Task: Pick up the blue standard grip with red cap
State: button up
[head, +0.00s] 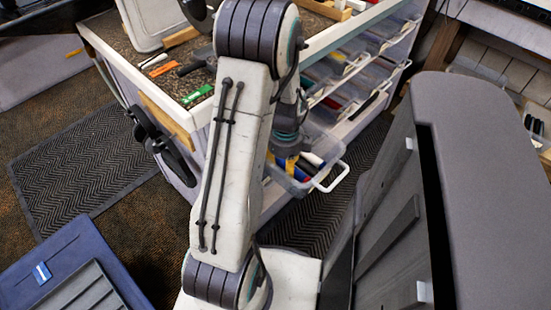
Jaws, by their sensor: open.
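An open clear bin (328,145) with a white handle is pulled out at the low front end of the drawer unit.
The workbench (130,50) above holds a green item (197,95), an orange tool (155,60) and other tools. More clear bins (345,65) with grips run along its side. A large grey case (480,150) stands close on the right. A dark mat (85,165) lies on the left floor.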

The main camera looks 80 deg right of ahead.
jog(key=shift+f, duration=0.1)
jog(key=shift+c, duration=0.2)
jog(key=c, duration=0.8)
jog(key=shift+r, duration=0.25)
jog(key=shift+c, duration=0.6)
jog(key=shift+r, duration=0.65)
notch_tip(320, 180, up, 11)
jog(key=p, duration=0.3)
grip_shut()
jog(key=s, duration=1.8)
jog(key=shift+a+f, duration=0.4)
jog(key=shift+r, duration=0.1)
